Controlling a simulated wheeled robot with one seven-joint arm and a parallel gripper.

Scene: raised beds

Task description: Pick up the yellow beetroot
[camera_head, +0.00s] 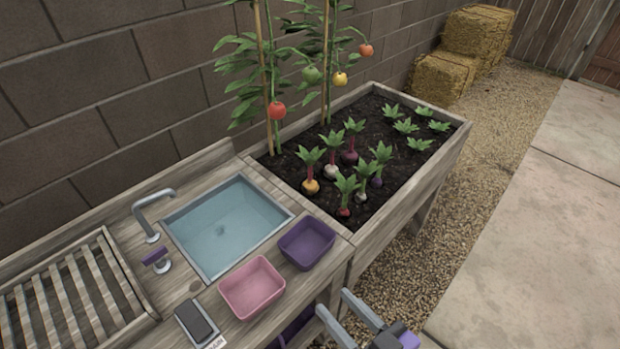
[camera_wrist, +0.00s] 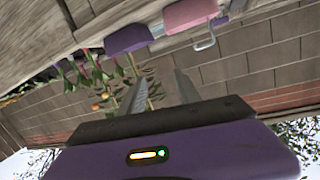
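The yellow beetroot (camera_head: 311,187) sits in the dark soil of the raised bed (camera_head: 415,190), at its near left part. Its round orange-yellow top shows above the soil, with a reddish stem and green leaves above it. How much lies under the soil is hidden. My gripper (camera_head: 333,301) is low in the head view, in front of the bench and well apart from the beetroot. Its two fingers are apart with nothing between them; they also show in the wrist view (camera_wrist: 158,78). I cannot make out the beetroot in the upside-down wrist view.
Several other beetroots, white, purple and red, stand close to the right of the yellow one. Staked tomato plants (camera_head: 270,75) rise behind. A purple bin (camera_head: 307,243), a pink bin (camera_head: 252,287) and a sink (camera_head: 225,225) are on the bench. Gravel lies right of the bed.

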